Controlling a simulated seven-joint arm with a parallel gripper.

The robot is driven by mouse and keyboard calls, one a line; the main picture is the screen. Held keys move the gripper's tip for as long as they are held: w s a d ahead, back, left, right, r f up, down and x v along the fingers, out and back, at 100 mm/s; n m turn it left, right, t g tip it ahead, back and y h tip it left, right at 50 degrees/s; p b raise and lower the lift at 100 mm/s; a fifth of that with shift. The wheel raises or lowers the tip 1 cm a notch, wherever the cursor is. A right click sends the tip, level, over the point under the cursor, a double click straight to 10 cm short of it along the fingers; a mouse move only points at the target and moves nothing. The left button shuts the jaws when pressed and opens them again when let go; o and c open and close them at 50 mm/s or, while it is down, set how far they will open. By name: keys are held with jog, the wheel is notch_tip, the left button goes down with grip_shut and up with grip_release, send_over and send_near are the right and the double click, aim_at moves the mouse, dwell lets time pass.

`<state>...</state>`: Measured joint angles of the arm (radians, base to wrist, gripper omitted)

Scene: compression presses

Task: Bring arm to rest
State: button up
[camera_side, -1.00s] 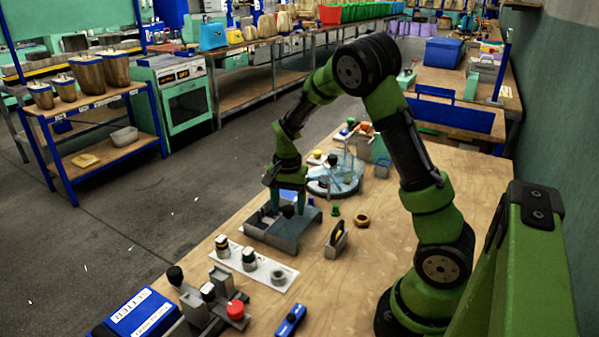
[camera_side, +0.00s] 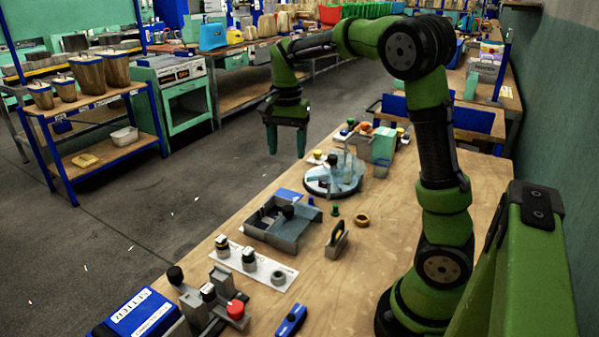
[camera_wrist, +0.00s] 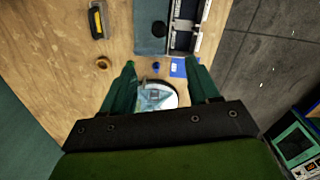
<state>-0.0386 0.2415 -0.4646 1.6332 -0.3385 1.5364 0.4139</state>
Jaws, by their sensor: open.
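My green arm is raised above the wooden workbench. My gripper (camera_side: 287,144) hangs high with its fingers pointing down, near the bench's far-left edge and over the floor side in the side view. Its two green fingers are spread apart with nothing between them; they also show in the wrist view (camera_wrist: 160,82). Below it in the side view is a grey metal tray (camera_side: 262,231) with a dark round knob. A round turntable (camera_side: 325,192) with clear upright parts stands behind the tray; part of it shows between the fingers in the wrist view.
On the bench are a white strip with several knobs (camera_side: 284,271), a brass ring (camera_side: 361,220), a brush-like block (camera_side: 337,240), a red button (camera_side: 235,310), a blue block (camera_side: 291,320) and a blue labelled box (camera_side: 140,315). Air around my gripper is clear.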

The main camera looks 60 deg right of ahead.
jog(key=shift+r, duration=0.25)
jog(key=s+a+r+n+t+y, duration=0.1)
jog(key=s+a+n+t+y, duration=0.1)
jog(key=s+a+n+t, duration=0.5)
jog(key=s+a+n, duration=0.4)
jog(key=s+a, duration=0.3)
jog(key=a, duration=0.3)
jog(key=shift+r, duration=0.35)
